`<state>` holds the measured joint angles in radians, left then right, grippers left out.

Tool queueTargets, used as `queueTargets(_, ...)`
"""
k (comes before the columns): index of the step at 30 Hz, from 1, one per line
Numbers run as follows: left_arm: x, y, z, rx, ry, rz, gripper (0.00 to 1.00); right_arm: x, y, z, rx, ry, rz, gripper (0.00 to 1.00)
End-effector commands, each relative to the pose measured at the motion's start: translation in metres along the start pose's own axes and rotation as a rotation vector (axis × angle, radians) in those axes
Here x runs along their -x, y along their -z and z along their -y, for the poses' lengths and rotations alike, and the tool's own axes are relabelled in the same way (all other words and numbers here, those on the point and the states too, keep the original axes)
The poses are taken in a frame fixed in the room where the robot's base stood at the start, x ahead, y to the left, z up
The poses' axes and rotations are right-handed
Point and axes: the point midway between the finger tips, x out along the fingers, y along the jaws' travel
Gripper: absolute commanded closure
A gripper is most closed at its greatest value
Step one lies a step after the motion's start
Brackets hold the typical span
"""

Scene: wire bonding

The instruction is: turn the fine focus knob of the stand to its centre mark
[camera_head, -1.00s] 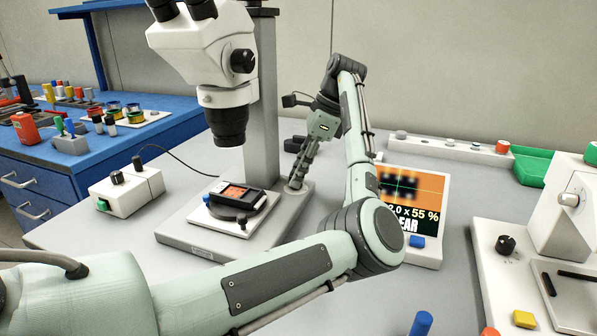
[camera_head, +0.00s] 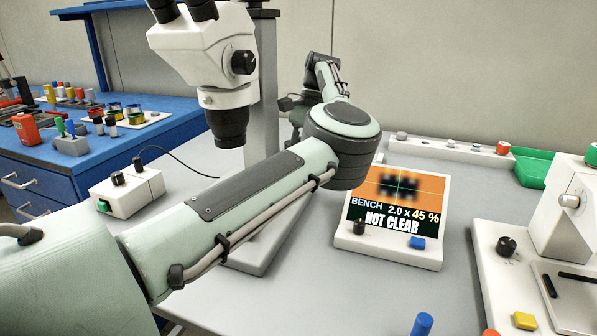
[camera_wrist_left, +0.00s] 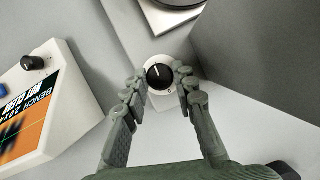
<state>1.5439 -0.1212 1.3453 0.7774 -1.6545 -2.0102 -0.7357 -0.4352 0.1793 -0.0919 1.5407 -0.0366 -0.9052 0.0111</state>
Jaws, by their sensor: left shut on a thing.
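The fine focus knob (camera_wrist_left: 159,75) is a black round knob with a white line, on a pale round collar at the side of the stand. In the left wrist view its line points up and slightly left. A small mark shows on the collar below it. My left gripper (camera_wrist_left: 160,79) is shut on the knob, one finger on each side. In the head view my left arm hides the knob and the fingers. The microscope stand (camera_head: 264,95) is upright, its base largely covered by my arm. The screen (camera_head: 396,205) reads BENCH 2.0 x 45 % NOT CLEAR, with a blurred dark picture.
A white box (camera_head: 128,190) with a knob and green switch stands left of the stand. A white machine (camera_head: 550,225) stands at the right. A long white strip (camera_head: 450,147) and green tray (camera_head: 532,165) lie at the back.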

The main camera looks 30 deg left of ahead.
Motion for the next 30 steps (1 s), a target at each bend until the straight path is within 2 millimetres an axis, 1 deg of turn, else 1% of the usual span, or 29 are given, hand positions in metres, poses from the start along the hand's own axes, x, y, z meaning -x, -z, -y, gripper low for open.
queueTargets(6,0.001,0.000,0.001,0.166,-0.072,-0.003,1.00,0.000,-0.001,-0.004,0.003,-0.005,0.001,0.60)
queueTargets(15,0.001,0.000,0.002,0.326,-0.137,-0.002,1.00,0.000,-0.001,-0.003,0.003,-0.004,0.001,0.60)
queueTargets(21,0.001,0.000,0.002,0.378,-0.157,-0.002,1.00,0.000,-0.001,0.001,-0.001,0.001,0.001,0.60)
queueTargets(30,0.000,0.000,0.002,0.395,-0.164,-0.002,1.00,0.000,-0.002,0.006,-0.006,0.009,0.003,0.60)
